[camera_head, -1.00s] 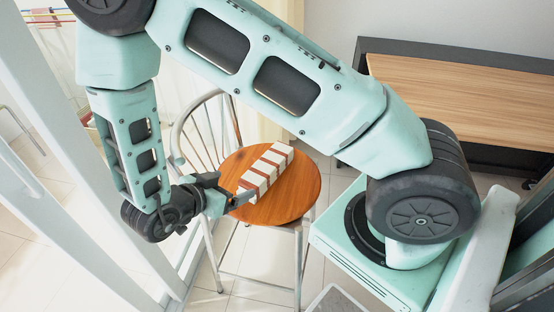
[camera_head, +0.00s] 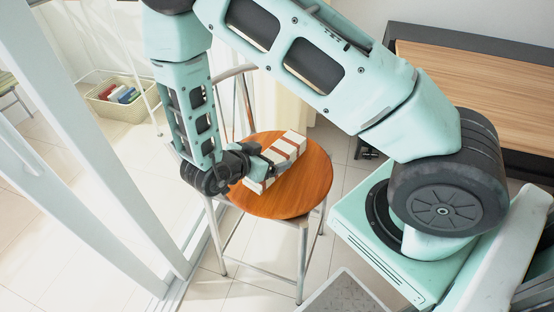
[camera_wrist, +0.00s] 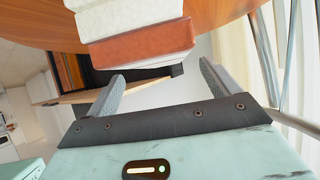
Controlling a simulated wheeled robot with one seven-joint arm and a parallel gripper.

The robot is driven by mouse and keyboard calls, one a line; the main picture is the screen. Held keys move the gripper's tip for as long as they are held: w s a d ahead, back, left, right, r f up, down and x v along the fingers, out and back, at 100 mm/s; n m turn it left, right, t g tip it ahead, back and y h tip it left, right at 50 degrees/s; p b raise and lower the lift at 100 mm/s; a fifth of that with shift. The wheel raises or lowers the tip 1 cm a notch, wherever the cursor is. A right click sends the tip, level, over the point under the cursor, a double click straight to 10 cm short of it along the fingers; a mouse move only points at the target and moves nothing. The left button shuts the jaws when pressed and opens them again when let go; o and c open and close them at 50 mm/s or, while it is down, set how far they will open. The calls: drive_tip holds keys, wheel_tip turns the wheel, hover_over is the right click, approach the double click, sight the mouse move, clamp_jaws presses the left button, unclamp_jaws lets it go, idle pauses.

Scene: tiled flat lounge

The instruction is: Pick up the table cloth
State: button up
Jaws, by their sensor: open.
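A folded, striped white and red-brown cloth (camera_head: 286,149) lies on the round wooden seat (camera_head: 292,195) of a metal chair. My gripper (camera_head: 266,163) is at the near-left end of the cloth, low over the seat, and partly hides that end. In the wrist view, the cloth (camera_wrist: 140,45) shows its banded end just beyond my gripper (camera_wrist: 158,80). The two fingers are spread apart, one to each side of that end, with nothing held. I cannot tell whether the fingers touch the cloth.
The chair's metal backrest (camera_head: 238,105) rises behind my forearm. A wood-topped table (camera_head: 480,90) stands at the right. A wicker basket (camera_head: 122,105) with small coloured items sits on the floor at the left, past a white frame (camera_head: 100,150). Pale tiles lie open around the chair.

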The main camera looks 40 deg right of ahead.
sight(277, 153)
drive_tip(key=shift+b+x, duration=0.3)
drive_tip(key=shift+x, duration=2.05)
drive_tip(key=shift+f, duration=0.1)
drive_tip(key=c, duration=1.3)
drive_tip(key=shift+o, duration=0.2)
